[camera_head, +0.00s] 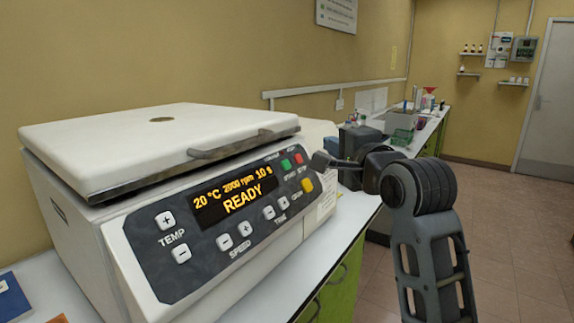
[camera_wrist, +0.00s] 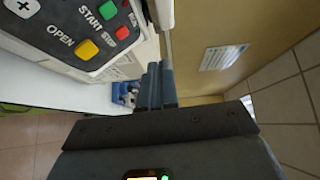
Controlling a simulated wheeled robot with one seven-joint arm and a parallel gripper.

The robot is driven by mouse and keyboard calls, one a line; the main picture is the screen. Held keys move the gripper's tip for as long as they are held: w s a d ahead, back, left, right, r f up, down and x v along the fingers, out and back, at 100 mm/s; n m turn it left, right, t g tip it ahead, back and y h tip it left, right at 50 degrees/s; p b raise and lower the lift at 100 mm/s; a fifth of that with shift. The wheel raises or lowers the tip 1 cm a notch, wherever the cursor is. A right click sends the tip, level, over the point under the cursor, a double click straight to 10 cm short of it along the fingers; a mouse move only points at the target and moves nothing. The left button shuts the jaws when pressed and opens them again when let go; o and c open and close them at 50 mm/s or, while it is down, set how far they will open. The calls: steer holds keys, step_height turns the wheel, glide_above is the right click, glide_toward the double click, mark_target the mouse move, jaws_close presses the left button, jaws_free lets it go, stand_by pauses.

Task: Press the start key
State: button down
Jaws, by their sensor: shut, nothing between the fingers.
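A white centrifuge (camera_head: 150,150) with its lid down stands on the bench. Its display (camera_head: 235,198) reads READY, 20 °C, 2000 rpm, 10 s. The green start key (camera_head: 286,165) is at the panel's upper right, beside the red stop key (camera_head: 299,159) and above the yellow open key (camera_head: 308,186). The wrist view shows the green start key (camera_wrist: 107,10) at the upper left, with START printed beside it. My gripper (camera_head: 318,160) is shut and empty, just right of the panel. In the wrist view its fingertips (camera_wrist: 160,68) lie apart from the keys.
The white bench (camera_head: 340,222) runs back along the wall, with bottles and lab items farther off. A blue item (camera_head: 12,297) lies at the front left. A wall sign (camera_wrist: 224,57) shows in the wrist view. The tiled floor (camera_head: 510,240) at the right is clear.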

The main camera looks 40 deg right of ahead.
mark_target(286, 165)
steer(key=shift+w+a+f+b, duration=0.4)
steer(key=shift+w+f+b, duration=0.4)
steer(key=shift+w, duration=0.4)
steer(key=shift+w+a+f+b, duration=0.35)
steer(key=shift+w+f+b, duration=0.4)
steer(key=shift+w, duration=0.4)
steer(key=shift+w+a+f+b, duration=0.4)
steer(key=shift+w+f+b, duration=0.35)
steer(key=shift+w, duration=0.45)
steer(key=shift+f, duration=0.15)
steer(key=shift+w+a+f, duration=0.1)
steer(key=shift+w+f, duration=0.05)
steer(key=shift+w, duration=0.15)
steer(key=shift+w+a+f, duration=0.15)
steer(key=shift+w+f, duration=0.05)
steer(key=shift+w, duration=0.1)
stand_by(0.4)
steer(key=shift+s+d+r+p, duration=0.2)
steer(key=shift+s+r+p, duration=0.25)
steer(key=shift+s, duration=0.2)
